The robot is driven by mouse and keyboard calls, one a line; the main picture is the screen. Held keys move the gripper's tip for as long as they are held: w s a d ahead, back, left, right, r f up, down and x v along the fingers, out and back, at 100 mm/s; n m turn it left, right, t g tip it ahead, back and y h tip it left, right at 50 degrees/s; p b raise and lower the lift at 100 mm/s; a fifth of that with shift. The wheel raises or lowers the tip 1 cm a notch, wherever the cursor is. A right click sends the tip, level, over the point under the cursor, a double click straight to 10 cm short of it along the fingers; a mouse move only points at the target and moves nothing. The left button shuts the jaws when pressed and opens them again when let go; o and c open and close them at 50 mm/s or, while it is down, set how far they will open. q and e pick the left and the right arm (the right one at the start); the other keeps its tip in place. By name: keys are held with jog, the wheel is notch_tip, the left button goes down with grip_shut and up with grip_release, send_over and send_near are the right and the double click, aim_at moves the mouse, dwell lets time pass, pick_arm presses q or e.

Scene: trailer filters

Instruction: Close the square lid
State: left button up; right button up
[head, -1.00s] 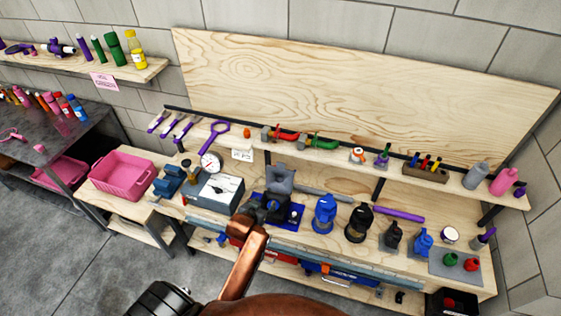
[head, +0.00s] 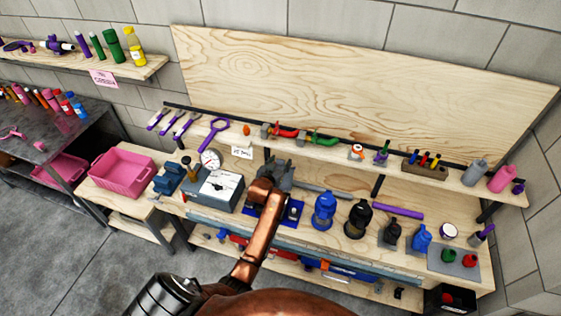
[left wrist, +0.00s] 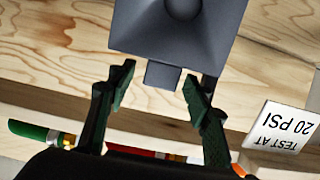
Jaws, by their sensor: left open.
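The grey square lid (left wrist: 180,28) fills the top of the left wrist view, with a round bump in its middle and a small tab (left wrist: 163,75) on its near edge. In the head view the lid (head: 285,181) stands raised over its blue base (head: 293,211), partly hidden by my left arm. My left gripper (left wrist: 158,82) is open, its dark green fingers on either side of the tab, apart from it as far as I can tell. In the head view the gripper (head: 275,169) is at the lid's far side. My right gripper is not in view.
A grey box with a gauge (head: 215,190) stands left of the lid. A blue filter (head: 324,211) and a black filter (head: 358,219) stand to the right. The back shelf (head: 335,158) holds tools and a "TEST AT 20 PSI" card (left wrist: 278,132).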

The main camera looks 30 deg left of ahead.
pick_arm(q)
jog(key=shift+w+a+f, duration=0.15)
jog(key=shift+w, duration=0.3)
grip_shut()
dwell(0.4)
